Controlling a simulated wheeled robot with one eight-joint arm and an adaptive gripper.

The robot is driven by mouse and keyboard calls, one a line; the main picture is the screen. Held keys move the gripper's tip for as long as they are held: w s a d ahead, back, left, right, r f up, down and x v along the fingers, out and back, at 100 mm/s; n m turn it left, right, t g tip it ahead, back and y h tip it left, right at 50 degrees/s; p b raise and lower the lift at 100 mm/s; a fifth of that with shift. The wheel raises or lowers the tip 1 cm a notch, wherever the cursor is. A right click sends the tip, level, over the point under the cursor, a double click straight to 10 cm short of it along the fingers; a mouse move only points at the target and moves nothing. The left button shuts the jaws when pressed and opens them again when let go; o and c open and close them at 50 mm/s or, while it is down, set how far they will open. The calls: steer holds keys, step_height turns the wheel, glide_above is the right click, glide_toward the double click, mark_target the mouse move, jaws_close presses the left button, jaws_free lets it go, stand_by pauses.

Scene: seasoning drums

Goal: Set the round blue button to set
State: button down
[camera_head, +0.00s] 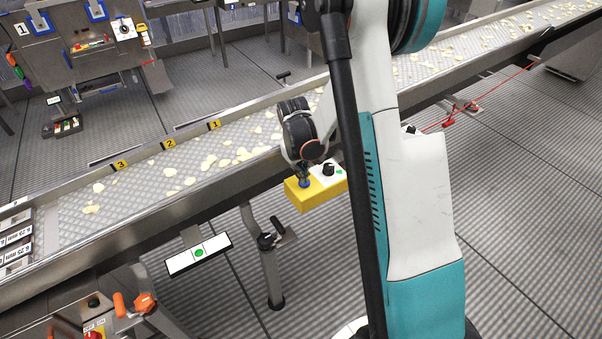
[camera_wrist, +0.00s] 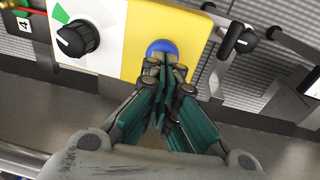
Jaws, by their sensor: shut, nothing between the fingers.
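The round blue button (camera_wrist: 161,46) sits on the yellow part of a control box (camera_wrist: 187,25) in the wrist view. My gripper (camera_wrist: 163,62) is shut and empty, with its fingertips over the lower part of the button. The fingertips look to be at or very close to the button; I cannot tell whether they press it. In the head view the blue button (camera_head: 304,184) shows on the yellow end of the box (camera_head: 312,197), just under my gripper (camera_head: 303,170).
A black knob (camera_wrist: 77,38) is on the white part of the same box, left of the button. A black handle (camera_wrist: 238,40) stands to its right. A conveyor (camera_head: 150,190) with pale chips runs behind. A white panel with a green dot (camera_head: 199,253) is at lower left.

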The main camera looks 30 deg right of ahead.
step_height(320, 180, up, 14)
steer(key=s+a+p, duration=0.1)
steer(key=p, duration=0.4)
steer(key=shift+a+f, duration=0.15)
steer(key=shift+a, duration=0.25)
steer(key=s+a+r+t, duration=0.1)
steer(key=s+a+r, duration=0.3)
steer(key=r, duration=0.3)
steer(key=s+a+r+t, duration=0.2)
steer(key=s+a+r, duration=0.2)
steer(key=s+r, duration=0.15)
steer(key=s+a+r+t, duration=0.1)
steer(key=s+a+r, duration=0.1)
steer(key=s, duration=0.4)
steer(key=s+a+r+t+y, duration=0.1)
steer(key=s+a+r+t, duration=0.1)
steer(key=s+a, duration=0.2)
steer(key=shift+s, duration=1.05)
steer(key=shift+a, duration=0.1)
